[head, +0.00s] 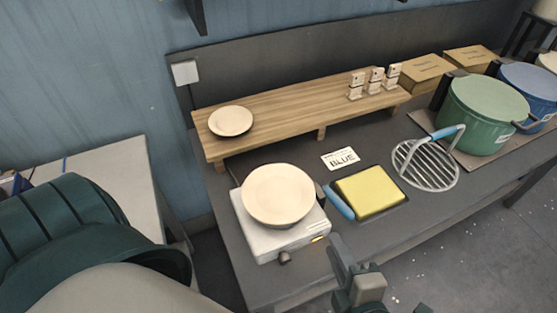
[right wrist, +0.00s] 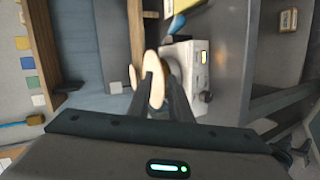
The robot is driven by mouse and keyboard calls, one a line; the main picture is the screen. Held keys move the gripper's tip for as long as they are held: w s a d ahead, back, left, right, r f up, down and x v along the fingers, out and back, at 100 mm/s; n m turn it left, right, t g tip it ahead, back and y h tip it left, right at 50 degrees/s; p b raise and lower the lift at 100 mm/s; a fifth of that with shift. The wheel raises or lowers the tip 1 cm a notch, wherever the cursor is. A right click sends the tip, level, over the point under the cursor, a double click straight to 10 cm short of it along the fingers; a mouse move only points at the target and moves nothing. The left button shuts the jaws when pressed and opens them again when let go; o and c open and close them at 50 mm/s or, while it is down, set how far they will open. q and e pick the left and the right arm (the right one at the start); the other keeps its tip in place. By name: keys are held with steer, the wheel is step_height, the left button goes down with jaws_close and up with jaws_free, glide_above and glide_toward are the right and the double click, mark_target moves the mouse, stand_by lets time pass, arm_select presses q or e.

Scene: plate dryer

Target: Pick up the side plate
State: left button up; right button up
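Two cream plates are in the head view. The smaller plate (head: 230,121) lies flat on the left end of the wooden shelf (head: 290,104). The larger plate (head: 278,195) rests on the white square appliance (head: 285,243). My right gripper (head: 352,262) is at the bottom of the head view, right of and apart from the appliance. In the right wrist view its two fingers (right wrist: 165,78) stand apart with nothing clearly held. There, the larger plate (right wrist: 155,66) shows behind them, partly hidden, and the smaller plate (right wrist: 132,77) beyond it. My left gripper is not in view.
A yellow sponge-like block (head: 368,192) and a blue handle (head: 339,201) lie right of the appliance. A wire rack (head: 427,166), green pot (head: 484,115) and blue pot (head: 530,88) stand farther right. Small holders (head: 375,82) stand on the shelf. A "BLUE" card (head: 341,159) lies on the counter.

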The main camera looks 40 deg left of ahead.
steer(key=s+n, duration=0.1)
steer(key=n, duration=0.1)
steer(key=s+d+n+g+y, duration=0.1)
steer(key=s+n, duration=0.1)
steer(key=shift+s+n, duration=0.15)
steer(key=shift+n, duration=0.15)
steer(key=b+x, duration=0.8)
steer(key=x, duration=0.4)
steer(key=shift+a, duration=0.15)
stand_by(0.4)
